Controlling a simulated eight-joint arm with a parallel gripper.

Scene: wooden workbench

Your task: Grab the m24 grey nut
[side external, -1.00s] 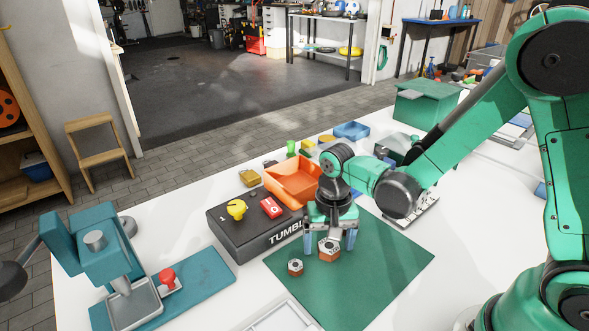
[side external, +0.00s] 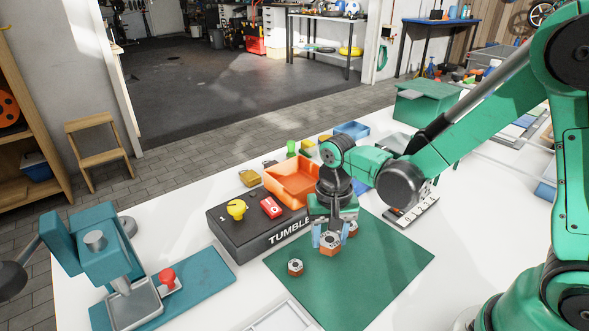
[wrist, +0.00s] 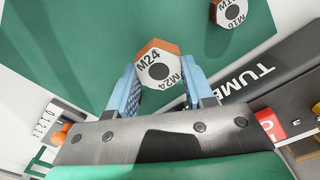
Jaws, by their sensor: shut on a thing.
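The M24 nut (wrist: 160,62) is a hex nut with a pale top marked "M24", a dark centre and orange-brown sides. In the wrist view it sits between the two blue fingers of my gripper (wrist: 164,84), which is shut on it. In the side external view my gripper (side external: 330,239) points down over the green mat, with the nut (side external: 330,246) between its fingertips. I cannot tell whether the nut touches the mat. A smaller nut marked M16 (wrist: 230,12) stands apart; it appears to be the front-left nut (side external: 295,267). Another nut (side external: 352,229) is partly hidden behind my gripper.
The green mat (side external: 385,262) is clear at the right and front. A dark box lettered "TUMBLE…" (side external: 250,233) stands left of my gripper, with an orange bin (side external: 290,180) behind it. A teal press (side external: 105,255) is at the left.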

